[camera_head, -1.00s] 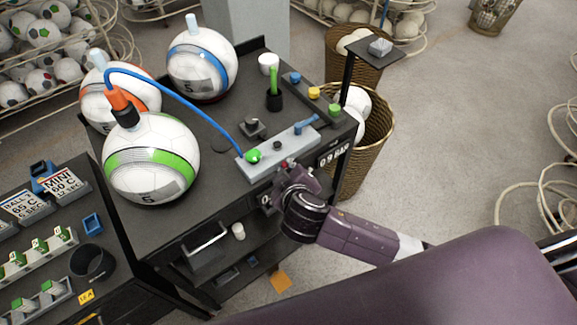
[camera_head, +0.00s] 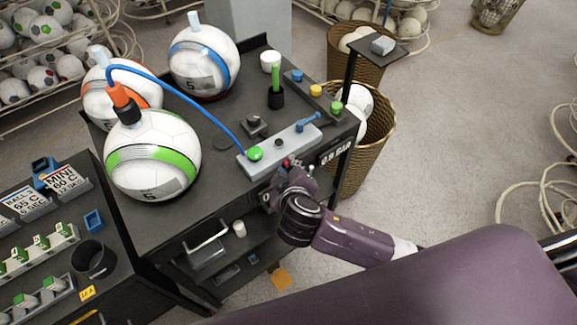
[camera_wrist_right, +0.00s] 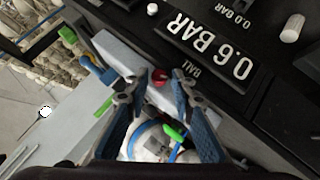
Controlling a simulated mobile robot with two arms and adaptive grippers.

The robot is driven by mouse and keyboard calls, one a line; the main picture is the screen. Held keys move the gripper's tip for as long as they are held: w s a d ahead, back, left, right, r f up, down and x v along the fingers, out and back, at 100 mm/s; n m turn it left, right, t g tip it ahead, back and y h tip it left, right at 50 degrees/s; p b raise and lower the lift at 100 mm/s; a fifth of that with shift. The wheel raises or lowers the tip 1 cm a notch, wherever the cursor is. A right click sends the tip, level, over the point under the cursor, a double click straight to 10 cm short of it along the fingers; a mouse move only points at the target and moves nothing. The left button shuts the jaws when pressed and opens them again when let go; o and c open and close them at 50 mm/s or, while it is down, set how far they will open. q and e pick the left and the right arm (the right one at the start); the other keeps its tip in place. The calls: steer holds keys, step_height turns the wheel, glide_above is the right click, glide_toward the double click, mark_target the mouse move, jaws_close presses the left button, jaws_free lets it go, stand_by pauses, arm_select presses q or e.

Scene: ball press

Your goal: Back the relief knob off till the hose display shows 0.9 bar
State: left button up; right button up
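The red relief knob (camera_head: 286,162) sits on the front of a grey valve block (camera_head: 300,139) on the cart. My right gripper (camera_wrist_right: 159,90) is open, its blue-padded fingertips on either side of the red knob (camera_wrist_right: 160,75) with gaps visible in the wrist view. In the head view, the right gripper (camera_head: 287,172) is close in front of the block and hides part of its front. In the wrist view, a display labelled BALL (camera_wrist_right: 208,50) reads 0.6 BAR. My left gripper is not in view.
A blue hose (camera_head: 190,92) runs from the green-striped ball (camera_head: 152,165) to the block by a green button (camera_head: 255,153). Two more balls stand behind. A wicker basket (camera_head: 375,140) stands right of the cart. Another panel (camera_wrist_right: 235,10) reads 0.0 BAR.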

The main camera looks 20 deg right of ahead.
steer(key=v, duration=1.2)
steer(key=s+d+f+g+b, duration=0.1)
steer(key=f+g+b, duration=0.15)
steer(key=f, duration=1.05)
steer(key=d+f+g+b, duration=0.1)
steer(key=d+f+b, duration=0.15)
steer(key=f, duration=1.05)
steer(key=s+f+g+b, duration=0.1)
steer(key=f+g+b, duration=0.15)
steer(key=f, duration=1.05)
steer(key=s+d+f+m+g+y+b, duration=0.1)
steer(key=s+d+f+b, duration=0.15)
steer(key=s+f, duration=0.6)
steer(key=s+d+f+m+g+y+b, duration=0.1)
steer(key=s+d+f+b, duration=0.15)
steer(key=s+f, duration=0.6)
steer(key=s+d+f+m+g+b, duration=0.2)
steer(key=s+d+f, duration=0.1)
steer(key=s+f, duration=0.8)
steer(key=s, duration=0.2)
steer(key=shift+s+f+m, duration=0.35)
steer(key=shift+s+m, duration=0.05)
